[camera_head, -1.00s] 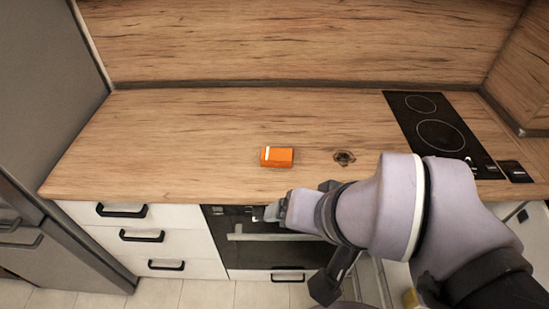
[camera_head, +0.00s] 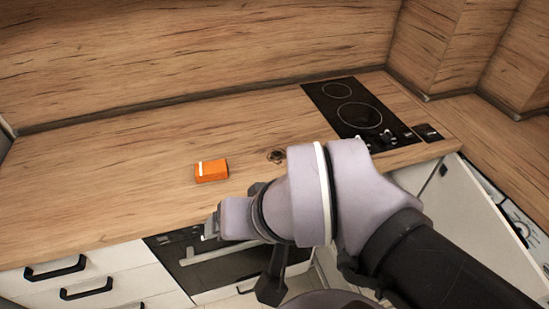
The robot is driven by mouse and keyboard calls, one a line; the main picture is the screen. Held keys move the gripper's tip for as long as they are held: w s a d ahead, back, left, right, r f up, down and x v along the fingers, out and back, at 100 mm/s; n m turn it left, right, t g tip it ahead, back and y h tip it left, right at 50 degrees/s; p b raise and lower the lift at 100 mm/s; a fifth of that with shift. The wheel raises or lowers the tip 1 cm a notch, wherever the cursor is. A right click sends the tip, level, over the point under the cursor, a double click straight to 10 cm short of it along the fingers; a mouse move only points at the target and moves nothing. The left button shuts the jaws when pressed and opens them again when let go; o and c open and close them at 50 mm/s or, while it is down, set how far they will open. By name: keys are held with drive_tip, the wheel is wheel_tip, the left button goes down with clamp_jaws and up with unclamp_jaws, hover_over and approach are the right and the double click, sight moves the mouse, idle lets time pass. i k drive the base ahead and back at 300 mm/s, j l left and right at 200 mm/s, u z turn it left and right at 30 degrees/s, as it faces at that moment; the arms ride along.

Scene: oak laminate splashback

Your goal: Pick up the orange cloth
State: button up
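The orange cloth (camera_head: 212,171) looks like a small folded block with a white stripe near its left end. It lies on the wooden worktop (camera_head: 110,185), left of the middle. My gripper (camera_head: 210,228) is in front of the worktop's front edge, nearer to me than the cloth and apart from it. My wrist and forearm hide much of the gripper, and its fingers are too small and foreshortened to tell whether they are open.
A black hob (camera_head: 360,112) is set in the worktop at the right. White drawers (camera_head: 85,280) and an oven (camera_head: 215,262) are below the front edge.

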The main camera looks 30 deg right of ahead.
sight(216, 170)
drive_tip(key=i+l+u, duration=0.15)
drive_tip(key=i+u, duration=0.2)
drive_tip(key=i+l+u, duration=0.2)
drive_tip(key=u, duration=0.2)
